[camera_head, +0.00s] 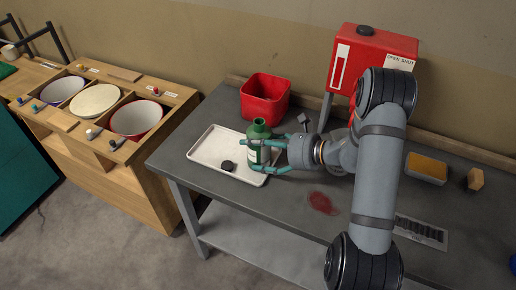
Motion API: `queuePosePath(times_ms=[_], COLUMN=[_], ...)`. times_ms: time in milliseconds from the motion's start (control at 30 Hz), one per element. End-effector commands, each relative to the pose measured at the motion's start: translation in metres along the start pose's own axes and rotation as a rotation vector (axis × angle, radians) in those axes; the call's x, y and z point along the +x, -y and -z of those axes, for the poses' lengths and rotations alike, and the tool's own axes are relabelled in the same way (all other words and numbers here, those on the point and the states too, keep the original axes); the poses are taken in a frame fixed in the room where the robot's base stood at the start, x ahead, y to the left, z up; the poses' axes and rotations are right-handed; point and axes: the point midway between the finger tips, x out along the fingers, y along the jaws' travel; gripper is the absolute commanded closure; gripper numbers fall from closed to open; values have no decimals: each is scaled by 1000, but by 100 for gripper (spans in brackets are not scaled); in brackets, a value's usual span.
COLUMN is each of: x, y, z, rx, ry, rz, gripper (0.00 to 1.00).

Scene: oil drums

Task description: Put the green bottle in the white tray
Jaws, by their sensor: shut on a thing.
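The green bottle (261,132) is upright, with a pale label on its side. My gripper (262,156) comes from the right and its fingers are shut around the bottle's body. The white tray (206,150) lies on the grey table. The bottle is over the right part of the tray. I cannot tell whether its base touches the tray, as the fingers hide part of it. A small dark round cap (227,166) lies in the tray, left of the bottle.
A red bin (265,97) stands behind the tray. A red box (375,48) stands at the back. A dark red stain (321,203) is on the table in front. A yellow sponge-like block (427,168) lies at the right. A wooden cabinet (150,190) with bowls stands left.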

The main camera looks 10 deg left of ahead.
Motion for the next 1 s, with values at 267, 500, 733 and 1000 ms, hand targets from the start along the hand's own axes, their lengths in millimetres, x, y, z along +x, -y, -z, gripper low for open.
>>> queuePosePath(times_ms=[267, 500, 733, 1000], x=[1, 1, 1, -4], y=[0, 0, 0, 1], z=[3, 2, 2, -1], rx=[0, 0, 0, 1], ry=[1, 0, 0, 0], rz=[0, 0, 0, 2], gripper=[81, 10, 4, 4])
